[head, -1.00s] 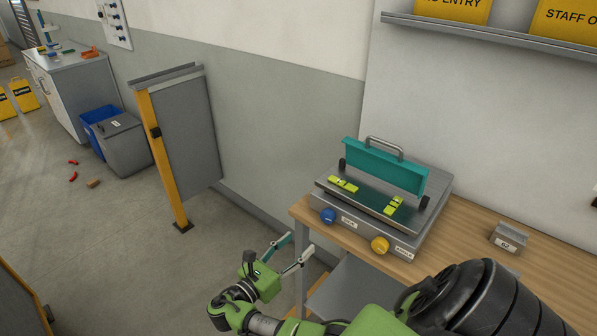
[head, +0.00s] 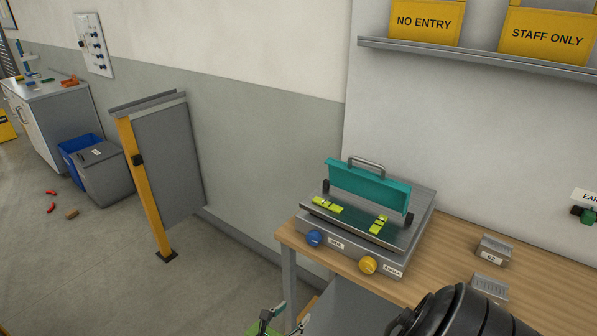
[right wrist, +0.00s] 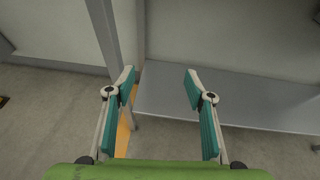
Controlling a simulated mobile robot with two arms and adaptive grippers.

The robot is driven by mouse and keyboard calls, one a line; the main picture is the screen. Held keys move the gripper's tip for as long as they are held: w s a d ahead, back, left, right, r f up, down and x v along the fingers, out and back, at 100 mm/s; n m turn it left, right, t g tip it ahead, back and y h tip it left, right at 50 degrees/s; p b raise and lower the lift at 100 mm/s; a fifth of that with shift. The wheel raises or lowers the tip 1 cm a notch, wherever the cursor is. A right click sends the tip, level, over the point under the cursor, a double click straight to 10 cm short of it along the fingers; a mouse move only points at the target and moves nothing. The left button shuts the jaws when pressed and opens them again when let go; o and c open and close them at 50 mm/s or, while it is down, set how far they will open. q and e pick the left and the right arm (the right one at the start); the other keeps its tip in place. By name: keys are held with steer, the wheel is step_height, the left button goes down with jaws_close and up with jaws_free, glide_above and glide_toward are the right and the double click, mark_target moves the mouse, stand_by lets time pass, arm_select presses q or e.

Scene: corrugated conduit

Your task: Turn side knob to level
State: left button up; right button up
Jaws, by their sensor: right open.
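A grey levelling device (head: 340,255) with a teal bar and handle sits on the wooden bench in the head view. On its front are a blue knob (head: 314,238) at the left and a yellow knob (head: 367,265) at the right, each beside a small label. Two yellow-green spirit levels (head: 327,205) lie on its top plate; their bubbles are too small to read. My right gripper (head: 288,322) shows at the bottom edge, below and left of the knobs, mostly cut off. In the right wrist view it (right wrist: 163,85) is open and empty. My left gripper is out of view.
The wooden bench (head: 455,240) carries small grey blocks (head: 492,250) right of the device. A grey lower shelf (right wrist: 230,97) and bench leg are beyond my right fingers. A partition with a yellow post (head: 146,190) stands left, with open floor before it.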

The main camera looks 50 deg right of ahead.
steer(key=s+a+f+m+y, duration=0.1)
steer(key=s+f, duration=0.3)
steer(key=f, duration=0.5)
steer(key=shift+s+a+y, duration=0.15)
steer(key=shift+a+y, duration=0.35)
steer(key=shift+y, duration=0.3)
